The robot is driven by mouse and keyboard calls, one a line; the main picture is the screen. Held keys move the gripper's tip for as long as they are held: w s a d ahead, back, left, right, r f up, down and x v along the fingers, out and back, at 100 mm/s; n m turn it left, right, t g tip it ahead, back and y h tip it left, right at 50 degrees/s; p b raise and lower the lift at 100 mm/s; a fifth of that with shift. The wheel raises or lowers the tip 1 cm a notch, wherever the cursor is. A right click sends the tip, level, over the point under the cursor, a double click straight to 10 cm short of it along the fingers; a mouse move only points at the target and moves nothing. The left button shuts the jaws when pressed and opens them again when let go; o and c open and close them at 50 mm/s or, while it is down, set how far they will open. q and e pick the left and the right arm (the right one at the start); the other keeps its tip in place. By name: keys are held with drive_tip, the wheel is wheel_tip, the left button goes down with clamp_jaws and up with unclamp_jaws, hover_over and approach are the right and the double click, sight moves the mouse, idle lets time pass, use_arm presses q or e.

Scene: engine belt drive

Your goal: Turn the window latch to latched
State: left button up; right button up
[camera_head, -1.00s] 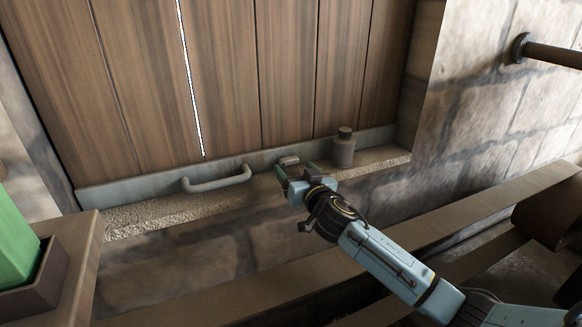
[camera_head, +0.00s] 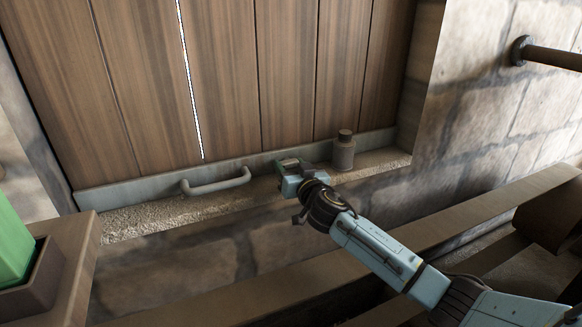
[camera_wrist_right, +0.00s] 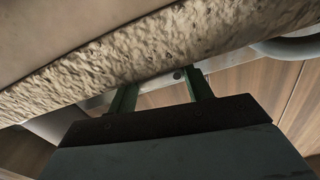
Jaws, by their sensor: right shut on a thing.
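The window latch (camera_head: 290,161) is a small grey piece on the bottom rail of the wooden window shutter. My right gripper (camera_head: 291,167) is at that rail, with its fingers around the latch and shut on it. The fingers hide much of the latch, so I cannot tell its exact angle. In the right wrist view, the two green fingers of my right gripper (camera_wrist_right: 158,88) reach past the rough sill towards the rail, with a gap between them. My left gripper is not in view.
A grey pull handle (camera_head: 215,181) is on the rail left of the latch. A green object (camera_head: 14,243) sits in a brown holder at the far left.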

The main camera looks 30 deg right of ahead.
sight(290, 166)
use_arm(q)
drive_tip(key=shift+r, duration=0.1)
use_arm(e)
drive_tip(key=shift+n, duration=0.8)
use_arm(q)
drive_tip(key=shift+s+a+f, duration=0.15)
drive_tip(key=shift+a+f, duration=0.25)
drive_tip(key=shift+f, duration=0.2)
use_arm(e)
drive_tip(key=o, duration=1)
drive_tip(key=shift+s, duration=0.15)
drive_tip(key=shift+s+p, duration=0.3)
drive_tip(key=shift+p, duration=0.05)
drive_tip(key=shift+s+p, duration=0.3)
drive_tip(key=shift+s, duration=0.95)
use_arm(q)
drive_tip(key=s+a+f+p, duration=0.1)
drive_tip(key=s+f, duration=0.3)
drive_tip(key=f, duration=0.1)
use_arm(e)
drive_tip(key=s, duration=1)
drive_tip(key=shift+a, duration=0.35)
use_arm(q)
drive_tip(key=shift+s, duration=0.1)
